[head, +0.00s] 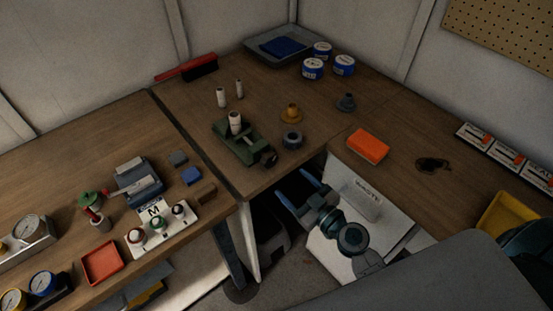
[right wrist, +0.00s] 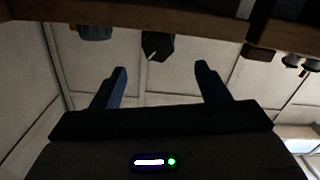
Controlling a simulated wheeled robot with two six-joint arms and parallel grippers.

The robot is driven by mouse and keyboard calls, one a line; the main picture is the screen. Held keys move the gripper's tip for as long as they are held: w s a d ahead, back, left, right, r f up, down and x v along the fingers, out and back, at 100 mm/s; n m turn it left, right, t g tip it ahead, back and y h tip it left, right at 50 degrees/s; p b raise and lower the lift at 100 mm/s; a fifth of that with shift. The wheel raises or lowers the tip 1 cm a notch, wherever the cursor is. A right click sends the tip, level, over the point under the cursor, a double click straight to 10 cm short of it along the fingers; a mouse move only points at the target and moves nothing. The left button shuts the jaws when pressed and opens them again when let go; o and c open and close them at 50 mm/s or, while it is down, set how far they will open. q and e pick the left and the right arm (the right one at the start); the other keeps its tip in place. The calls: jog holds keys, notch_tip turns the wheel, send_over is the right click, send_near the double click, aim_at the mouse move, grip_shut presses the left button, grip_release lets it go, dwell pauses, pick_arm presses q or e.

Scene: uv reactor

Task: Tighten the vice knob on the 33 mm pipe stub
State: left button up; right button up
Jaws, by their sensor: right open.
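The green vice (head: 236,141) stands near the front corner of the back table. A pale pipe stub (head: 235,119) stands upright in it. The vice's black knob (head: 268,157) faces the table's front edge; it also shows in the right wrist view (right wrist: 158,46), dark, with a small pale mark, between and beyond the fingers. My right gripper (head: 298,188) is open and empty, in front of the table edge and apart from the knob. In the right wrist view its two fingers (right wrist: 162,82) are spread wide. My left gripper is not in view.
A dark grey ring-shaped part (head: 292,140) sits right of the knob. Two pale stubs (head: 230,92) stand behind the vice. An orange block (head: 368,146) lies on the right table. The left table (head: 60,185) holds gauges and a button panel (head: 160,225).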

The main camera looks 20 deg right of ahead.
aim_at(272, 162)
jog(key=shift+m, duration=0.3)
jog(key=p+x, duration=0.1)
jog(key=x, duration=0.1)
jog(key=r+p+x, duration=0.1)
jog(key=p+x, duration=0.1)
jog(key=shift+w, duration=0.2)
jog(key=p+x, duration=0.2)
jog(key=x, duration=0.3)
jog(key=shift+w+f, duration=0.15)
jog(key=shift+f, duration=0.05)
jog(key=shift+w+a+f+p, duration=0.1)
jog(key=shift+w+a+p, duration=0.05)
jog(key=shift+w+p, duration=0.2)
jog(key=c, duration=1)
